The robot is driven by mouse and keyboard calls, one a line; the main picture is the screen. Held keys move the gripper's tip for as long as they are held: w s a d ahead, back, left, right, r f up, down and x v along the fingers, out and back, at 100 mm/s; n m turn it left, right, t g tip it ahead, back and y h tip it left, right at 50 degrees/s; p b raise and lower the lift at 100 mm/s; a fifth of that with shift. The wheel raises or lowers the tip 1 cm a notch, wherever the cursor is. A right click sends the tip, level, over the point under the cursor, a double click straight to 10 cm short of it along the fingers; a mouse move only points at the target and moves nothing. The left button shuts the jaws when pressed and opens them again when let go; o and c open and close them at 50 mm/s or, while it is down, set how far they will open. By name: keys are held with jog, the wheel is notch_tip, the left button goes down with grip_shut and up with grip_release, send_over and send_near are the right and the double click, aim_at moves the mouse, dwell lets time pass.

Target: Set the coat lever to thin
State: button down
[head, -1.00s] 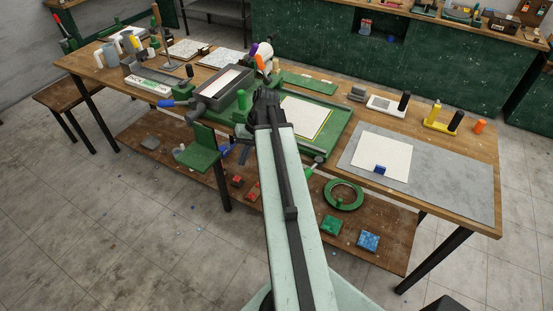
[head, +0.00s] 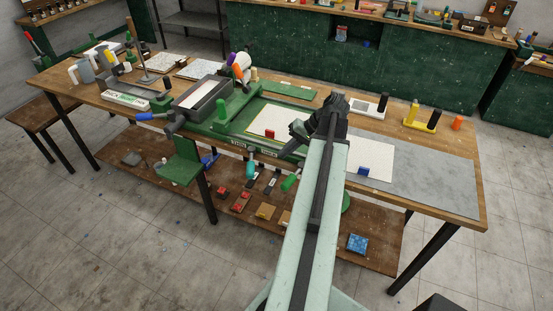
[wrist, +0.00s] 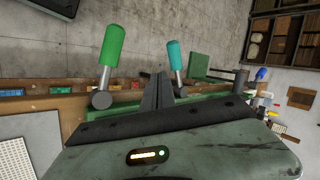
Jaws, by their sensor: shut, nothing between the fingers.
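Two levers hang from the front edge of the green machine (head: 232,130). One has a teal grip (head: 251,168) and the other a green grip (head: 291,182). I cannot tell which is the coat lever; the small pale labels on the front edge are too small to read. My gripper (head: 284,153) is shut and empty, its fingers pointing left and down at the machine's front edge, near the green grip. In the wrist view the shut fingers (wrist: 160,76) appear between the green grip (wrist: 111,45) and the teal grip (wrist: 174,55), with no clear contact.
A white sheet (head: 373,160) with a blue clip lies on a grey mat (head: 430,182) at right. A red block (head: 270,135) stands by the machine's bed. A green bracket (head: 180,170) juts forward at left.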

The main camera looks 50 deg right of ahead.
aim_at(251, 162)
jog(key=w+a+r+b+x, duration=0.1)
jog(key=b+x, duration=0.5)
jog(key=x, duration=0.5)
jog(key=shift+w+r, duration=0.2)
jog(key=shift+w, duration=0.1)
